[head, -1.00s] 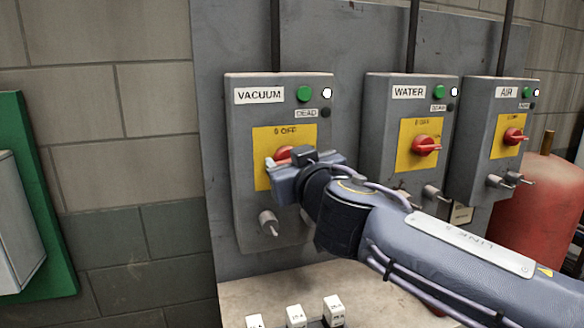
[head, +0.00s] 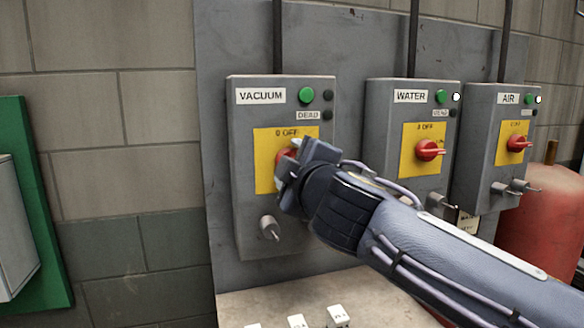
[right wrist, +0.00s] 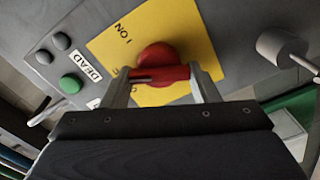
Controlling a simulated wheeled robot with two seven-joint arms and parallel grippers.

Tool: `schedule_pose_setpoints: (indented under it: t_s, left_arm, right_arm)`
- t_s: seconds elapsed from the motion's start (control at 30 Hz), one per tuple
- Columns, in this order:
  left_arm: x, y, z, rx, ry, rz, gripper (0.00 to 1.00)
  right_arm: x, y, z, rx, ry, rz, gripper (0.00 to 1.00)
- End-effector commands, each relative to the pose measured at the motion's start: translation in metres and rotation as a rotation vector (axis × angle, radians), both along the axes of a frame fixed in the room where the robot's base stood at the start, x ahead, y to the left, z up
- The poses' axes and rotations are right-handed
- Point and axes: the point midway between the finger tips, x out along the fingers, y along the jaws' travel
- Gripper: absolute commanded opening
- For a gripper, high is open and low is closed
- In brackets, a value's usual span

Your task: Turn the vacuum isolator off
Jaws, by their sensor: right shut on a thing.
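The vacuum isolator is a grey box (head: 245,195) labelled VACUUM in the head view, with a yellow plate (head: 264,180) and a red rotary handle (head: 284,158). My right gripper (right wrist: 163,80) is shut on the red handle (right wrist: 155,55); in the right wrist view its bar lies between the two fingers. In the head view the gripper (head: 293,160) hides most of the handle, so its exact pointing is unclear there. The lamp (head: 328,95) beside the green button is dark, and the lamp beside DEAD (head: 327,115) is dark. My left gripper is out of view.
The WATER isolator box (head: 382,150) and AIR isolator box (head: 483,150) stand to the right, their lamps lit white. A small grey knob with a pin (head: 269,228) sticks out below the vacuum handle. White blocks (head: 338,316) lie on the ledge below. A red tank (head: 545,215) is at right.

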Motion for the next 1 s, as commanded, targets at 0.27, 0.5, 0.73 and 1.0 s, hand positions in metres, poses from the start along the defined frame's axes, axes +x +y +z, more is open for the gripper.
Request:
schedule_pose_setpoints:
  t_s: [0.27, 0.5, 0.73, 1.0]
  left_arm:
    - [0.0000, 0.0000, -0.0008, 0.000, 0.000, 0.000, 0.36]
    - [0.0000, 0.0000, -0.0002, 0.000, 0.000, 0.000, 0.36]
    - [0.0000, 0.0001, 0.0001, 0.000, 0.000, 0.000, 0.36]
    - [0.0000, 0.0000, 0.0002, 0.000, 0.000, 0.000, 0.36]
  right_arm:
    - [0.0000, 0.0009, -0.0024, -0.223, -0.069, 0.000, 0.32]
    - [0.0000, 0.0009, -0.0030, -0.356, -0.112, 0.000, 0.32]
    - [0.0000, 0.0009, -0.0035, -0.420, -0.134, 0.000, 0.32]
    - [0.0000, 0.0008, -0.0037, -0.441, -0.140, 0.000, 0.32]
